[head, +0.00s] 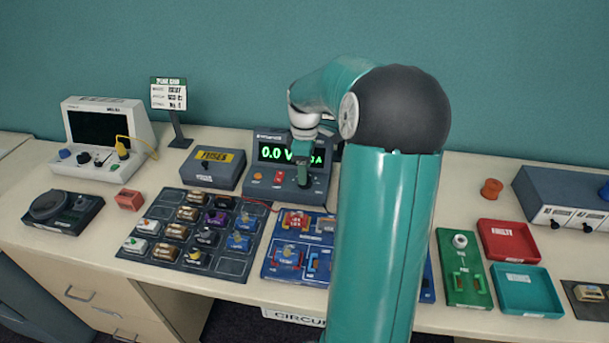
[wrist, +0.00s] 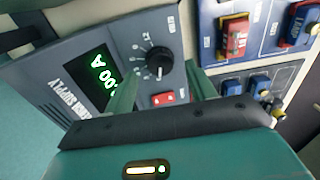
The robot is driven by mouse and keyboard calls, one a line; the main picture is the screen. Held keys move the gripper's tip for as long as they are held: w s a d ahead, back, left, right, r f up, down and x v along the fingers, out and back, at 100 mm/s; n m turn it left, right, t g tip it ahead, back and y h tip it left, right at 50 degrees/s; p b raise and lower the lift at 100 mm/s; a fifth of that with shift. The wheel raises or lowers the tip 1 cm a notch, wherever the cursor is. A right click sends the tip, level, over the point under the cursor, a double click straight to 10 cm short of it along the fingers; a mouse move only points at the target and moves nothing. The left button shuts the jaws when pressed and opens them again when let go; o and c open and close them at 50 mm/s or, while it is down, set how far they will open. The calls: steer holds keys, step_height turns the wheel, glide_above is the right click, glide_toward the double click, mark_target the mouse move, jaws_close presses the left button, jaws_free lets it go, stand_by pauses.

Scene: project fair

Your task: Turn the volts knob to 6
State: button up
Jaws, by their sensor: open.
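The power supply (head: 263,187) stands at the back middle of the table, with a green display (head: 277,154) reading 0.0 V; the amps part is partly covered. In the wrist view the power supply (wrist: 75,55) appears rotated, and a black knob (wrist: 158,66) with a printed dial scale shows on its face. My gripper (wrist: 164,73) is open, one green finger on each side of the knob. I cannot tell whether they touch it. In the head view my gripper (head: 304,178) is in front of the panel and hides the knob.
A fuses box (head: 212,168) stands left of the supply, and an oscilloscope (head: 107,135) is farther left. A component tray (head: 232,262) and blue circuit boards (head: 275,268) lie in front. A red tray (head: 508,241) and a teal tray (head: 527,290) are at right.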

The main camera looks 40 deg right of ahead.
steer(key=shift+f, duration=1.55)
steer(key=c, duration=1)
steer(key=shift+o, duration=0.2)
